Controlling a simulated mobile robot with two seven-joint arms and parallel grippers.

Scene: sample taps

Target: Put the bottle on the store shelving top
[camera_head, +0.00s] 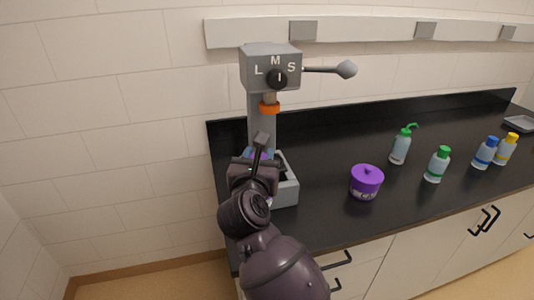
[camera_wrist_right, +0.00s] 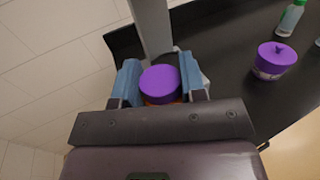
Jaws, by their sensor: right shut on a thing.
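My right gripper (camera_head: 262,155) is over the grey base tray (camera_head: 286,186) of the sample tap at the counter's left end. In the right wrist view its blue fingers (camera_wrist_right: 159,68) are shut on a bottle with a round purple cap (camera_wrist_right: 160,84). A little orange shows below the cap; the rest of this bottle is hidden, and my arm covers it in the head view. I cannot tell whether it still touches the tray. My left gripper is in neither view. No store shelving can be made out.
A purple-lidded jar (camera_head: 366,182) stands to the right. Green-capped bottles (camera_head: 437,164), a blue-capped bottle (camera_head: 484,153) and a yellow-capped bottle (camera_head: 505,149) stand farther right on the black counter (camera_head: 330,230).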

